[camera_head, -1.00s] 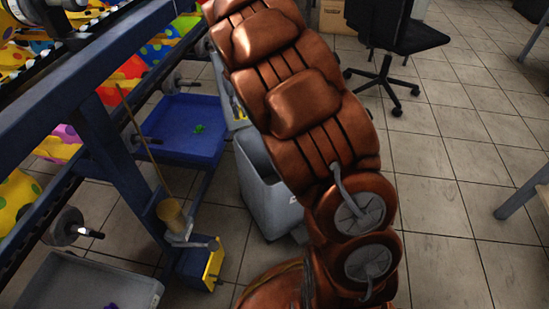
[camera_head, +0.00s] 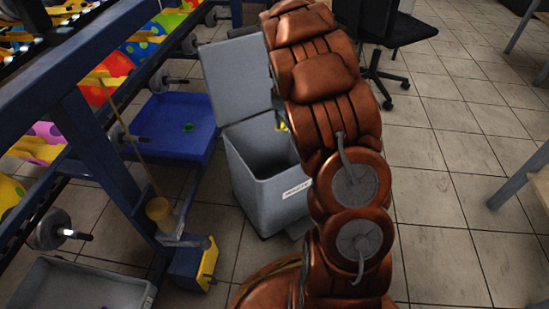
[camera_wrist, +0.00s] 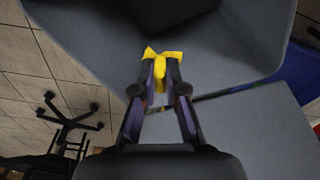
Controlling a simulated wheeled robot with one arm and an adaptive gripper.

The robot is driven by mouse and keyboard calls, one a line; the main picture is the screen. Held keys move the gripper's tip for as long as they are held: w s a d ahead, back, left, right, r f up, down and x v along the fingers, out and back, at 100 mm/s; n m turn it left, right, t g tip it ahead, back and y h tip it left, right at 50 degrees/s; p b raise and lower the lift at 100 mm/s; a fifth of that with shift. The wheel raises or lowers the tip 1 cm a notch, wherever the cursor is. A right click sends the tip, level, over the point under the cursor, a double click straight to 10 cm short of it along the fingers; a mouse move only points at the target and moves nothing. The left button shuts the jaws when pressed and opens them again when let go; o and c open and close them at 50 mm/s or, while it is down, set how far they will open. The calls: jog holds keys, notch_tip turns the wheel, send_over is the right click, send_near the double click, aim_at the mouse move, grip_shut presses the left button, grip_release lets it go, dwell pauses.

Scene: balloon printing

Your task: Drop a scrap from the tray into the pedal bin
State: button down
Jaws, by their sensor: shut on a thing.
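The grey pedal bin (camera_head: 258,200) stands on the floor with its lid (camera_head: 228,78) raised. My gripper (camera_wrist: 160,68) is shut on a yellow scrap (camera_wrist: 162,58), which sticks out past the fingertips. In the wrist view the scrap shows against the bin's inside wall (camera_wrist: 95,35), over the opening near the lid's hinge side; its exact height is hard to tell. In the head view my arm hides the gripper, but a bit of yellow shows at the bin mouth. A grey tray (camera_head: 125,285) is at the lower left, mostly cut off.
A blue tray (camera_head: 165,150) with a green piece (camera_head: 188,127) is left of the bin. A blue frame with a yellow-and-blue block (camera_head: 207,262) stands in front of it. A black chair (camera_head: 395,35) is behind. Tiled floor to the right is open, apart from table legs (camera_head: 520,175).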

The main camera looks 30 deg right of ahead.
jog(key=shift+f+b, duration=0.8)
jog(key=shift+f, duration=1)
jog(key=c, duration=1.2)
grip_release()
jog(key=shift+o, duration=0.2)
notch_tip(320, 180, up, 12)
jog(key=s, duration=0.1)
jog(key=shift+s+a, duration=0.2)
jog(key=shift+a, duration=0.15)
